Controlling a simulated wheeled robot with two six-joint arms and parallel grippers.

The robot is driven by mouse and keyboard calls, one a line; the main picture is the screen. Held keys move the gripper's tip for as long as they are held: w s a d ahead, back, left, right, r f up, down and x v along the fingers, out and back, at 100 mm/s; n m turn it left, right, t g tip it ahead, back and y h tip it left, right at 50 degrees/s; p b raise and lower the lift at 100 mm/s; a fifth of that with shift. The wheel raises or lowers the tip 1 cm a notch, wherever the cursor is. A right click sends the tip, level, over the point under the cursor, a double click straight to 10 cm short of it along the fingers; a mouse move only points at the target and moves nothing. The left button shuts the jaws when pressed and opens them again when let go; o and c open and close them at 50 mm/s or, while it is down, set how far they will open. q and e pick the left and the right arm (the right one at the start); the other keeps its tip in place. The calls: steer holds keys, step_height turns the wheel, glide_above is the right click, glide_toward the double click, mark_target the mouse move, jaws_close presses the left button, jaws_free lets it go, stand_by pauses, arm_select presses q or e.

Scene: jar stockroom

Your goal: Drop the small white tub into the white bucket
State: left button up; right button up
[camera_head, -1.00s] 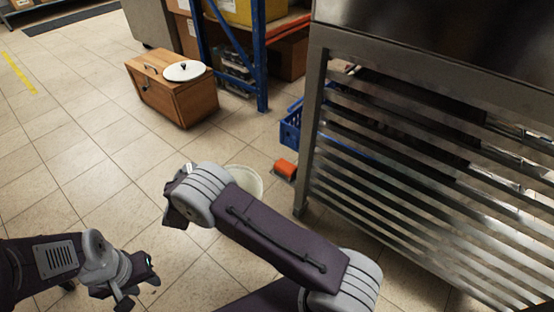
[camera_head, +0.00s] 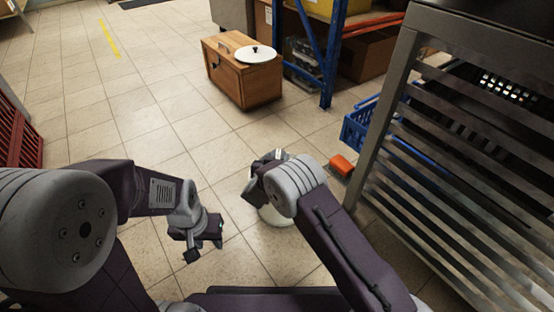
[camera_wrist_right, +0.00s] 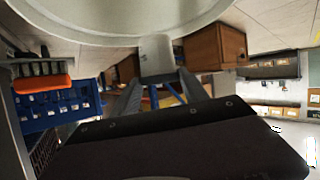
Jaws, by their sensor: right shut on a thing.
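The white bucket (camera_head: 277,216) stands on the floor, partly hidden behind my right gripper (camera_head: 262,180). In the right wrist view, which is upside down, the bucket (camera_wrist_right: 120,28) fills the top as a large pale round shape close to the gripper. My right gripper (camera_wrist_right: 155,82) is shut on a small white piece, which looks like the small white tub (camera_wrist_right: 155,54). It overlaps the bucket's edge in that view; I cannot tell whether they touch. My left gripper (camera_head: 207,250) is empty and looks open, above the floor left of the bucket.
An orange brush (camera_head: 341,165) lies beside the metal rack (camera_head: 440,160). A blue crate (camera_head: 358,130) is by the rack. A wooden box (camera_head: 240,82) with a white lid (camera_head: 256,54) on top stands further back. A red crate (camera_head: 17,140) is at the left edge. The floor between is open.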

steer(key=o, duration=1.7)
steer(key=s+p, duration=0.1)
steer(key=s+r+p, duration=0.1)
steer(key=shift+a+r+p, duration=0.25)
steer(key=shift+a+p, duration=0.05)
steer(key=shift+p, duration=0.05)
steer(key=b+v, duration=0.6)
steer(key=b, duration=0.1)
steer(key=shift+s+f, duration=0.2)
steer(key=shift+s, duration=0.15)
